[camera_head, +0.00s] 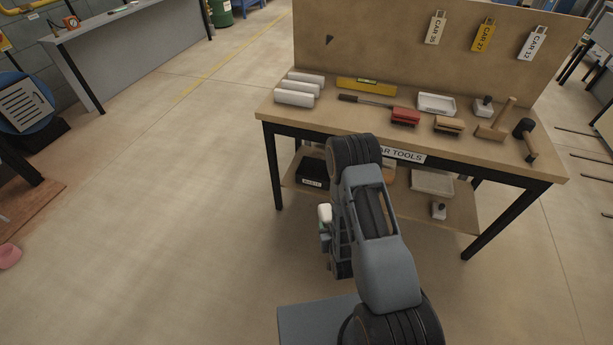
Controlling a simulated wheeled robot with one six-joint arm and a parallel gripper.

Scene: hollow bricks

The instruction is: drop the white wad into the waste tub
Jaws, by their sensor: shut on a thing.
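The white wad (324,213) shows as a small pale lump just left of my arm, in front of the workbench. My gripper (325,232) is shut on it and holds it clear of the bench. My own arm hides most of the gripper and part of the wad. I cannot make out a thing that is surely the waste tub. A green drum (221,13) is cut off by the top edge, far back.
The workbench (462,160) carries white rolls (294,97), a yellow level (366,86), brushes, mallets and a white tray (436,104). Its lower shelf holds boxes. A grey counter (130,35) stands far left. A pink thing (9,256) lies at the left edge. The floor between is clear.

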